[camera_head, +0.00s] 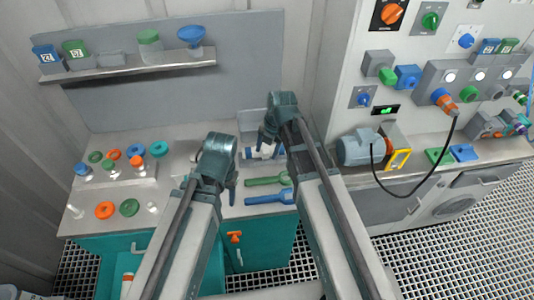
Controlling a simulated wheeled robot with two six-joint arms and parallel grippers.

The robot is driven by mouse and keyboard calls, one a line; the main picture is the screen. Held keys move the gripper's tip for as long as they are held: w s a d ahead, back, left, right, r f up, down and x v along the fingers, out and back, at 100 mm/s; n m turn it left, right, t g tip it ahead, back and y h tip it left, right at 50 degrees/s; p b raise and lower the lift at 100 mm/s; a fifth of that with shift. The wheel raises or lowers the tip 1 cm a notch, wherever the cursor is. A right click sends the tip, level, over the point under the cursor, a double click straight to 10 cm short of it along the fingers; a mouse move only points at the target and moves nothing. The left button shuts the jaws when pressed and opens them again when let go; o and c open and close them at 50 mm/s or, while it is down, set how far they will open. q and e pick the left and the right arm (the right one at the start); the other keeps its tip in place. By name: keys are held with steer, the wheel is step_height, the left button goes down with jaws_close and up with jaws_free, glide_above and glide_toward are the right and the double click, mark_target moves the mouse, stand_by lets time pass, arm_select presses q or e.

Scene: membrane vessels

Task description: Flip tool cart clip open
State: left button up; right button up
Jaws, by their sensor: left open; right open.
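An orange clip (234,237) sits on the teal front of the tool cart (270,245), below the worktop edge. It shows as a short crosspiece with a part hanging down; its exact position is too small to tell. My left gripper (232,190) is open, over the front part of the worktop and above the clip in the picture, apart from it. My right gripper (262,140) is open, further back near a white and blue cylindrical fitting (264,152); I cannot tell whether it touches the fitting. My arms hide parts of the cart front.
A green wrench (264,181) and a blue wrench (266,199) lie on the worktop. Rings and valves stand at the left. A teal compartment (113,265) is open at lower left. A motor (358,149) and a hanging black cable (405,196) are at right.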

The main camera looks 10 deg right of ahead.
jaws_close()
steer(key=shift+d, duration=0.1)
stand_by(1.3)
